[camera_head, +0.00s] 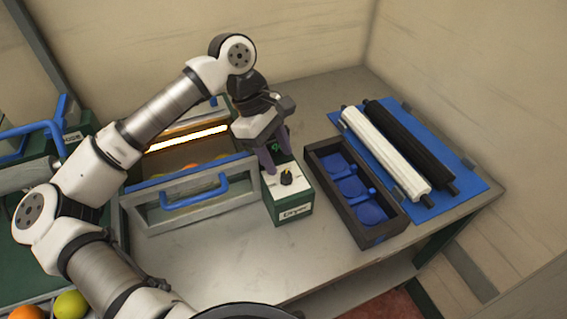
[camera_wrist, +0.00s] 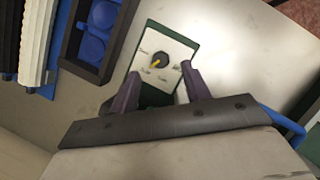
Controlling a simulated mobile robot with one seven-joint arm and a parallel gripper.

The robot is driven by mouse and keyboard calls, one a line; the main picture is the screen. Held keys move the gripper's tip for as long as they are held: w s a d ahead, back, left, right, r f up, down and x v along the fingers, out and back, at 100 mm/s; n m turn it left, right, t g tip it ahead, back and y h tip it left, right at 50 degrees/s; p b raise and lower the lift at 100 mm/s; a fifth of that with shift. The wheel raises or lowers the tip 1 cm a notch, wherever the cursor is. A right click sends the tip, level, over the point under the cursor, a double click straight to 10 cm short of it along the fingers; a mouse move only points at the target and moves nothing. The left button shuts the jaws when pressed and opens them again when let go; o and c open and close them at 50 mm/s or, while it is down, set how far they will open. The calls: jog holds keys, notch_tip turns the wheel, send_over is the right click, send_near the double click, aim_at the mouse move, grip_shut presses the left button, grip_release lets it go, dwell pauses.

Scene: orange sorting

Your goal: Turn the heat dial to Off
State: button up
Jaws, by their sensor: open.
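The heat dial (camera_head: 287,179) is a small black knob on the pale top face of a green dryer control box (camera_head: 293,213) labelled "Dryer". In the wrist view the dial (camera_wrist: 160,60) has a yellow pointer aimed down and to the left, with several small markings around it that are too blurred to read surely. My gripper (camera_head: 275,165) is above and just behind the dial.
A lit dryer with a blue-handled drawer (camera_head: 195,192) stands left of the box, with fruit inside. A dark tray with blue cups (camera_head: 380,233) is to the right. White (camera_head: 385,150) and black (camera_head: 405,140) rollers lie on a blue board (camera_head: 455,188). The front tabletop is clear.

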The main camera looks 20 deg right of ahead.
aim_at(285, 174)
jog(key=shift+p+x, duration=0.4)
jog(key=shift+x, duration=1.85)
jog(key=c, duration=1)
jog(key=shift+f+b, duration=0.1)
jog(key=shift+b, duration=0.35)
